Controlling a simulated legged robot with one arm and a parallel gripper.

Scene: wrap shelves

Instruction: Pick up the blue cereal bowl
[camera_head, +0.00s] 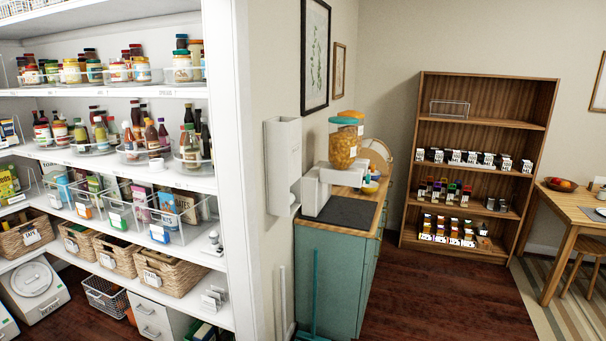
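I cannot make out a clearly blue cereal bowl. A small yellow bowl-like item (370,188) sits on the wooden counter (376,208), beside the white dispenser stand (322,188); it is too small to tell more, and part of the counter is hidden behind the stand. A clear dispenser jar (343,150) with a teal lid holds orange-brown cereal-like pieces above the stand. My gripper is not in view.
White pantry shelves (184,187) with jars, bottles and baskets fill the left. A teal cabinet (330,275) stands in the middle, with a teal pole in front. A brown bookcase (488,85) and a table (572,203) stand at right. Dark wooden floor (440,300) is clear.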

